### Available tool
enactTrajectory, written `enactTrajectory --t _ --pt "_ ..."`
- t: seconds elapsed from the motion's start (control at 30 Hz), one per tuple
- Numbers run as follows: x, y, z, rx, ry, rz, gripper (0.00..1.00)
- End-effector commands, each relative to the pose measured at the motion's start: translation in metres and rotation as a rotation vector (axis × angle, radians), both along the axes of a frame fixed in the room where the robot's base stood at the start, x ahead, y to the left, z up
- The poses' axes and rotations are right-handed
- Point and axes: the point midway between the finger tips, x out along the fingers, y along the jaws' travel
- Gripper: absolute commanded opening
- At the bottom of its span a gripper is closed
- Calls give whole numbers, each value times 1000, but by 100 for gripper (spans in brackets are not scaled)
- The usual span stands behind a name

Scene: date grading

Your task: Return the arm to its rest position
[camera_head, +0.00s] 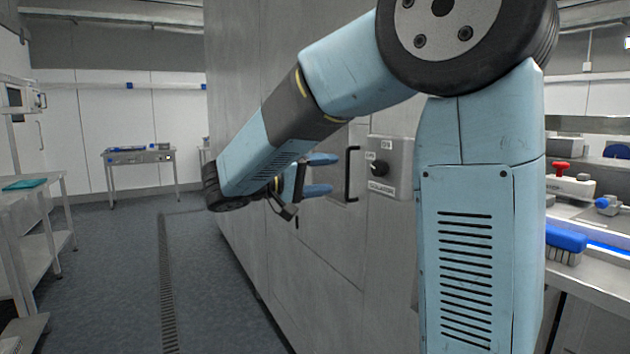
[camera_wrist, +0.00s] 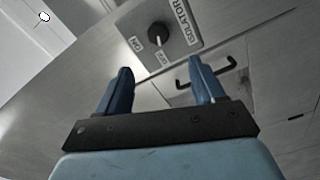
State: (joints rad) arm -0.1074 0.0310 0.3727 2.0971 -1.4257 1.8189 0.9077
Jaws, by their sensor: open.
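My gripper (camera_head: 321,175) is at the end of my light-blue arm, in front of a tall grey cabinet (camera_head: 320,238). Its two blue fingers are apart with nothing between them. They point towards the cabinet's isolator box (camera_head: 403,165) and black handle (camera_head: 352,174). The wrist view shows the open fingers (camera_wrist: 160,90) too, with the isolator's black knob (camera_wrist: 158,33) above and between them. The handle (camera_wrist: 207,72) shows behind the right finger, which hides part of it. I cannot tell whether the gripper touches the handle, but the fingers look apart from the knob.
A metal table (camera_head: 140,156) stands at the back left, and a shelved bench (camera_head: 28,186) at the left edge. At right is a counter (camera_head: 590,273) with a blue brush (camera_head: 566,238) and a red-topped device (camera_head: 568,184). The floor (camera_head: 110,270) left of the cabinet is clear.

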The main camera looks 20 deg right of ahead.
Motion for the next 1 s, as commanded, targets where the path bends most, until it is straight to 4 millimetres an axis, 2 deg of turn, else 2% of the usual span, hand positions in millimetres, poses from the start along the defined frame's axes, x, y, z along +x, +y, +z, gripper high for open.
enactTrajectory --t 0.17,0.27,0.37,0.5,0.6,0.77,1.0 --pt "-3 -3 0 11 8 -4 68" --pt "-15 -13 -5 60 45 -21 68" --pt "-38 -29 -15 159 112 -45 68" --pt "-79 -50 -38 352 212 -61 68" --pt "-107 -58 -56 500 263 -51 68" --pt "-146 -60 -84 741 301 1 68" --pt "-188 -42 -116 1082 258 161 68"
